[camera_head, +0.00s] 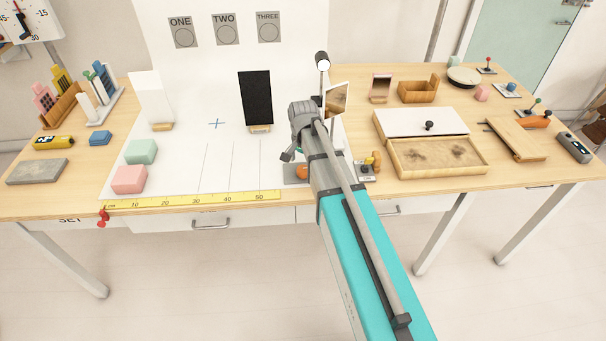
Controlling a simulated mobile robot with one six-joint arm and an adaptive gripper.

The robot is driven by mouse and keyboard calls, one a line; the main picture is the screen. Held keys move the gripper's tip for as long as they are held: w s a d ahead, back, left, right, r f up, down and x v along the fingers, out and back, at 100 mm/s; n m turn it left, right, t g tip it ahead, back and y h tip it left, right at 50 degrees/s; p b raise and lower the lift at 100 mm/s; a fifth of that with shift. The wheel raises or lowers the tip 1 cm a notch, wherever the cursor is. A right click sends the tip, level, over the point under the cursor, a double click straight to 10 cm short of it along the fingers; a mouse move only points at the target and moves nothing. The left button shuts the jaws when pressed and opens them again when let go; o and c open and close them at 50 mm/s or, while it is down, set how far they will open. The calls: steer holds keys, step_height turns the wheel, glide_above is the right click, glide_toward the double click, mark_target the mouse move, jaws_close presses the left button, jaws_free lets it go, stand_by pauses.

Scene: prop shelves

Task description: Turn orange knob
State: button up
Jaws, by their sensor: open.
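An orange knob (301,170) sits on a small grey plate (289,176) near the table's front edge, just left of my arm. My arm covers part of the knob and plate. My gripper (289,156) is just above and behind the knob in the picture, and it looks apart from it. Its fingers are small and partly hidden by my wrist, with nothing visible between them.
Right of my arm stands a small base with a yellow-orange part (376,161). A black panel (255,99) stands behind to the left. A wooden tray (438,172) lies to the right. A yellow ruler (195,200) runs along the front edge. The white board's middle is clear.

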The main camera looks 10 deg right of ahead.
mark_target(303, 168)
steer(key=shift+f+b, duration=1.5)
steer(key=shift+f, duration=0.25)
steer(key=c, duration=1.1)
